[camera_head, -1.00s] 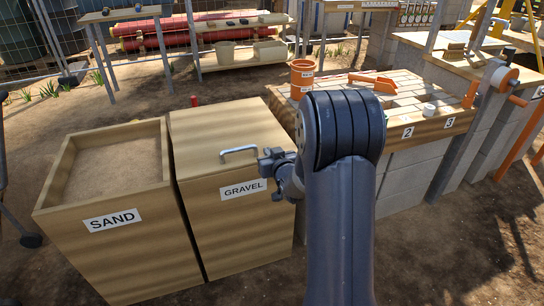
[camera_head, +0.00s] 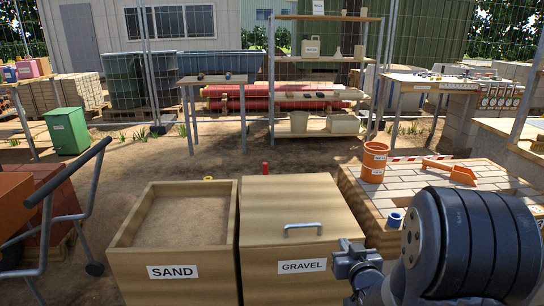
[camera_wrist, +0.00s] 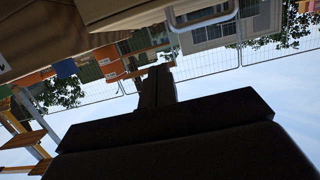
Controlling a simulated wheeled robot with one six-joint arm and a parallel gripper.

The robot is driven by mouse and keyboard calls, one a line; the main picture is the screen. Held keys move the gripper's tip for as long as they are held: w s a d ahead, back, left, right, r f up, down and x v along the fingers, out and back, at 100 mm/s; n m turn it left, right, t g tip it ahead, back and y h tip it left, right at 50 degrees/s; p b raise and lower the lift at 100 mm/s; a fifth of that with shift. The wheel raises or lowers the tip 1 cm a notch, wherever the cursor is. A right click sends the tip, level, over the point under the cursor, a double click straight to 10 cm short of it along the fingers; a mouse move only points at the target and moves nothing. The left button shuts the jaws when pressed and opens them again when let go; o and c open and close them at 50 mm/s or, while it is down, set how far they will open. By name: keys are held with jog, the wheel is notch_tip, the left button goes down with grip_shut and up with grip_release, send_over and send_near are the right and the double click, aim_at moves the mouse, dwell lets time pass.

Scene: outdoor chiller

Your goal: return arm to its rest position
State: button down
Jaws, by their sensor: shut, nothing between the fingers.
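My gripper (camera_head: 352,260) is in the head view, in front of the right edge of the gravel bin (camera_head: 290,212). My dark arm fills the lower right. In the wrist view my gripper (camera_wrist: 158,78) is a dark shape with its fingers together and nothing between them. The gravel bin has a closed wooden lid with a metal handle (camera_head: 302,229). I cannot tell how far the gripper stands from the bin.
An open sand bin (camera_head: 172,260) stands left of the gravel bin. A paved bench (camera_head: 430,182) on the right holds an orange bucket (camera_head: 374,160) and an orange tool (camera_head: 450,170). A wheelbarrow (camera_head: 60,215) is at left. Bare ground lies behind the bins.

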jog(key=b, duration=0.2)
send_over(333, 237)
jog(key=s, duration=0.4)
notch_tip(333, 237, down, 2)
jog(key=f, duration=0.1)
jog(key=w+f, duration=0.1)
jog(key=f+b, duration=0.1)
jog(key=shift+w+a, duration=0.15)
jog(key=shift+a, duration=0.25)
jog(key=shift+f, duration=0.35)
jog(key=shift+a+r, duration=0.1)
